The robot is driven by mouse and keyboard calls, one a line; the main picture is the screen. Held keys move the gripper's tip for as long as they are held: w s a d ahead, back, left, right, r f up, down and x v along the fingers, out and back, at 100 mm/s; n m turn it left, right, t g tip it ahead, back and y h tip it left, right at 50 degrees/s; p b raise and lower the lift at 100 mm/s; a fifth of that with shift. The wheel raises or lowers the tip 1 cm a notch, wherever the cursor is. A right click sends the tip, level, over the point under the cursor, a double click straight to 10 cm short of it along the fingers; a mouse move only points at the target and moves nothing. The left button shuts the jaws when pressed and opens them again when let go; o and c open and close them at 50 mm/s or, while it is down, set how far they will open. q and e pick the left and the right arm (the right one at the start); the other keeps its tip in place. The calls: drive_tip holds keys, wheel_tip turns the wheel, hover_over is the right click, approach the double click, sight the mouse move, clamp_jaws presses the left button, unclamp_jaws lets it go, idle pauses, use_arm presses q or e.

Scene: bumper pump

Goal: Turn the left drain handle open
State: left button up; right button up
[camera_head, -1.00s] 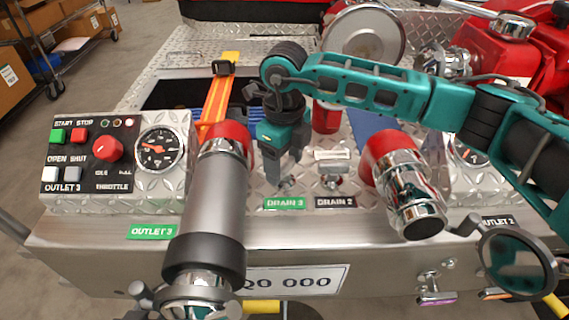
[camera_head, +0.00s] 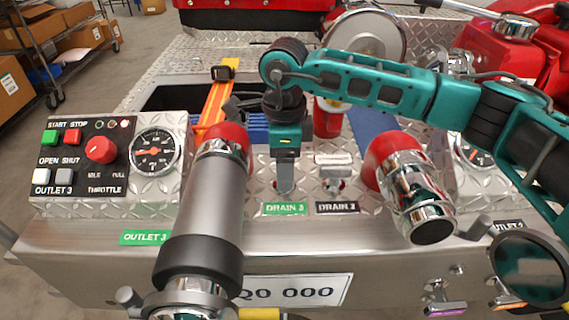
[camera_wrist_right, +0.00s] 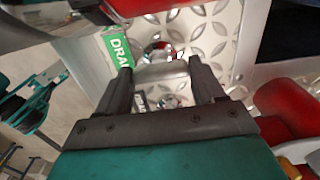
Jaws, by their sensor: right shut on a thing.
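The left drain handle (camera_head: 284,186) is a small metal valve handle above the green DRAIN 3 label (camera_head: 285,208) on the panel. My right gripper (camera_head: 284,172) points down at it from above and is shut on it, covering most of it. In the right wrist view the two dark fingers (camera_wrist_right: 163,72) stand either side of shiny metal, with the green label beside the left finger. The handle's exact angle is hard to tell. The right drain handle (camera_head: 334,180) stands apart, above the dark DRAIN 2 label (camera_head: 337,207). My left gripper is not in view.
A large grey outlet pipe (camera_head: 205,205) with a red collar stands close left of my right gripper. A shorter chrome outlet (camera_head: 418,195) stands to the right. The control panel (camera_head: 85,165) and a gauge (camera_head: 156,151) are at the left. An orange strap (camera_head: 213,105) lies behind.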

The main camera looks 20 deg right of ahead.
idle(0.4)
drive_tip(key=o, duration=1)
drive_tip(key=shift+o, duration=0.2)
drive_tip(key=shift+r, duration=0.1)
wheel_tip(320, 180, up, 13)
drive_tip(key=p, duration=0.2)
